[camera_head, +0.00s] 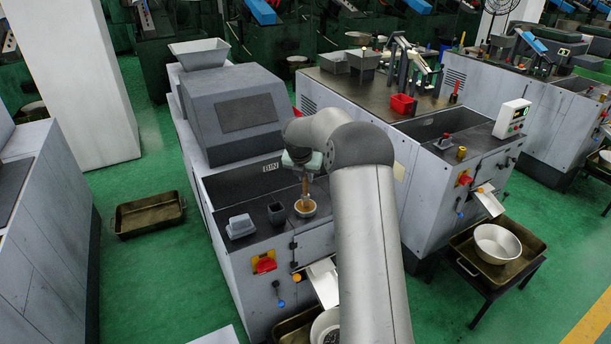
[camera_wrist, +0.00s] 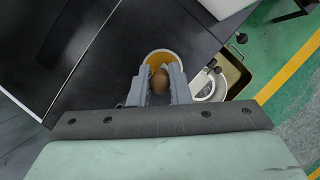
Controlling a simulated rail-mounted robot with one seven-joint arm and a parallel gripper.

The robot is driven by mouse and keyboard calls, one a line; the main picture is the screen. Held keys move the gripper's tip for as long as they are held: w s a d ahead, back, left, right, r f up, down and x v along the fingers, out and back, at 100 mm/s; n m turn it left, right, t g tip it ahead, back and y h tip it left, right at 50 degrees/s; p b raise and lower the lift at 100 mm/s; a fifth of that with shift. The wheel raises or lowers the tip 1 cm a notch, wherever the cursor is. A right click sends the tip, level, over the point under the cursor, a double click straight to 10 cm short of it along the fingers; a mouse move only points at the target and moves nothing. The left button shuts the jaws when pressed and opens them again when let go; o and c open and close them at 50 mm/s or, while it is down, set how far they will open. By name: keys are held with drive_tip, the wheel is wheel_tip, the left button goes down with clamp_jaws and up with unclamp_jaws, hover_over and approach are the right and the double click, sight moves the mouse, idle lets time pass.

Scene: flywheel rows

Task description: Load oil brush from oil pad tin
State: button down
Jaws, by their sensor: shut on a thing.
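The oil brush (camera_head: 305,190) hangs upright below my gripper (camera_head: 303,172), with its brown wooden handle between the fingers. The oil pad tin (camera_head: 305,213) is a small round tin with a pale rim and an amber inside, on the dark machine top. The brush's lower end is at the tin's mouth in the head view; whether it touches the pad I cannot tell. In the wrist view my gripper (camera_wrist: 160,88) is shut on the round brown handle end (camera_wrist: 160,82).
A dark square cup (camera_head: 277,212) and a grey block-like container (camera_head: 240,227) stand left of the tin. A red switch (camera_head: 264,263) is on the machine front. A tray with a white bowl (camera_wrist: 210,86) lies below the edge. A second machine stands to the right.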

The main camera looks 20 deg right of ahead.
drive_tip(key=shift+r+p, duration=3.1)
drive_tip(key=shift+r, duration=0.4)
